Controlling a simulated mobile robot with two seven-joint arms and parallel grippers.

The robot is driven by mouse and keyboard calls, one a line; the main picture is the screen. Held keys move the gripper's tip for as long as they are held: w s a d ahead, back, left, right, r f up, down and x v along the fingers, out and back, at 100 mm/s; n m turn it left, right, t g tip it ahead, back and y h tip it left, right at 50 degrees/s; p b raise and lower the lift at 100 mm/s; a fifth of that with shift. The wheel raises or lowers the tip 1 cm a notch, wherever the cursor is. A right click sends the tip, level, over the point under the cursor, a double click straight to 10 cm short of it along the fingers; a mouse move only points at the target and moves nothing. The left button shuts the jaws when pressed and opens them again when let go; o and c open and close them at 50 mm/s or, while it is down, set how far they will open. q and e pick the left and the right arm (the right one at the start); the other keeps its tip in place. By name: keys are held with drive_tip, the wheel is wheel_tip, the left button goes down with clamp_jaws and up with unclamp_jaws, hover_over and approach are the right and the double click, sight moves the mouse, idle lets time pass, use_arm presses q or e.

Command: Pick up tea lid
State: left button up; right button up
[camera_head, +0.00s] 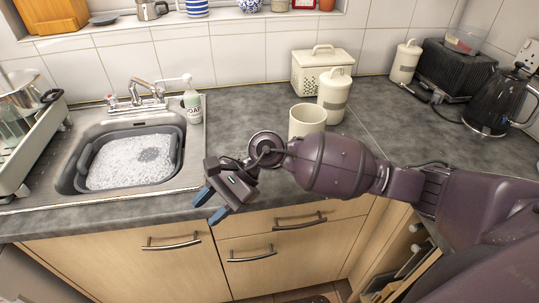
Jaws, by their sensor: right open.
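Cream canisters stand on the grey counter. One canister (335,104) wears a cream knobbed lid (337,80). An open canister (306,119) without a lid stands in front of it, to its left. Another lidded canister (404,64) stands farther back at the right, with its own lid (410,47). The labels are too small to read, so I cannot tell which lid is the tea lid. My right gripper (210,204) is open and empty over the counter's front edge, left of the canisters and apart from them. My left gripper is out of view.
A sink with a soapy grey basin (84,165) is at the left, with a soap bottle (192,106) behind it. A cream bin (311,77) stands by the wall. A black toaster (455,68) and kettle (492,104) are at the right. Counter between sink and canisters is clear.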

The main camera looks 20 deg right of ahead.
drive_tip(key=w+d+n+h, duration=0.2)
drive_tip(key=w+d+n+t+h, duration=0.1)
drive_tip(key=w+d+n+h, duration=0.1)
drive_tip(key=d, duration=0.1)
drive_tip(key=w+d+n+t+h+b, duration=0.1)
drive_tip(key=w+d+h, duration=0.1)
drive_tip(key=h, duration=0.1)
drive_tip(key=shift+w+d+f+n, duration=0.15)
drive_tip(key=shift+d+f+n, duration=0.2)
drive_tip(key=shift+n, duration=0.05)
drive_tip(key=w+d+r+n+t+h, duration=0.4)
drive_tip(key=w+d+r+h, duration=0.35)
drive_tip(key=d, duration=0.35)
drive_tip(key=x, duration=0.3)
drive_tip(key=b+x, duration=0.1)
drive_tip(key=x, duration=0.1)
drive_tip(key=shift+a+f, duration=0.2)
drive_tip(key=shift+f, duration=0.1)
drive_tip(key=shift+a+x, duration=0.15)
drive_tip(key=shift+x, duration=1.3)
drive_tip(key=shift+a+x, duration=0.1)
drive_tip(key=shift+x, duration=1.35)
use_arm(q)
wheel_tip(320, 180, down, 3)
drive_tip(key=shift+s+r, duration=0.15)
use_arm(e)
drive_tip(key=shift+s+f, duration=0.1)
